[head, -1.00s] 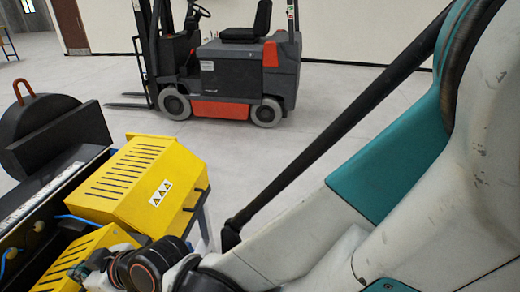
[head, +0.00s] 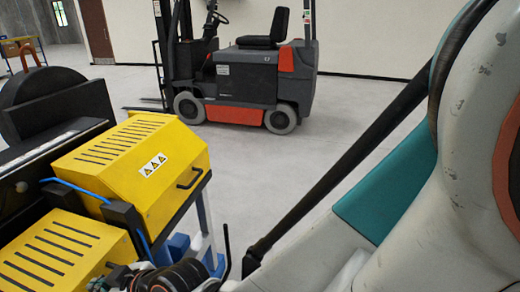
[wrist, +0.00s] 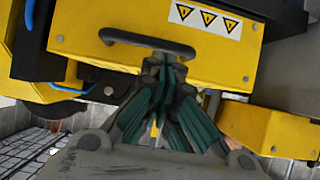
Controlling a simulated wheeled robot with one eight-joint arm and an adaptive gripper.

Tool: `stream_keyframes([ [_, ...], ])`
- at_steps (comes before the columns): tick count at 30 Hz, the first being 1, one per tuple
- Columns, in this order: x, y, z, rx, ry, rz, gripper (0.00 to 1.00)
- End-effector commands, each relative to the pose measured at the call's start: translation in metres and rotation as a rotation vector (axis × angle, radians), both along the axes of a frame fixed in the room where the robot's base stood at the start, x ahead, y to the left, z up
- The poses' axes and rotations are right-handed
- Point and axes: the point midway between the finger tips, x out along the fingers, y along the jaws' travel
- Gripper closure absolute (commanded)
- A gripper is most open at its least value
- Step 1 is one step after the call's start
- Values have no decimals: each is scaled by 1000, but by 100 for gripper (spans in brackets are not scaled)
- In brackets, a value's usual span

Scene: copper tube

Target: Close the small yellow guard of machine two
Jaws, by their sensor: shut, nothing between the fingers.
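The small yellow guard (head: 62,252), with dark slots on top, is at the lower left in the head view, in front of the larger slotted yellow guard (head: 135,155). The wrist view shows a yellow guard face (wrist: 85,25) with a dark bar handle (wrist: 147,42) and warning triangles; the nearby blue cable suggests the small guard. My gripper (wrist: 163,62) is shut and empty, its fingertips at the lower edge of that handle; I cannot tell whether they touch. In the head view its end is mostly cut off at the bottom. Whether the guard is fully closed is unclear.
A black block (head: 125,214) and a blue cable (head: 70,185) lie between the two guards. Another yellow housing (wrist: 275,130) is at the right in the wrist view. A forklift (head: 245,75) stands behind on open grey floor.

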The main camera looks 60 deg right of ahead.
Motion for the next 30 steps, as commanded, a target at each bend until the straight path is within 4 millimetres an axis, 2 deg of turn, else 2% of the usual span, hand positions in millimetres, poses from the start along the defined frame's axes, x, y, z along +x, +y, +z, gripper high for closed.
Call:
stream_keyframes([
  [1, 2, -2, -11, 0, 0, -6, 100],
  [3, 2, -2, -18, 0, 0, -6, 100],
  [10, 4, -2, -32, 0, 0, -6, 100],
  [30, 4, -2, -34, 0, 0, -4, 100],
])
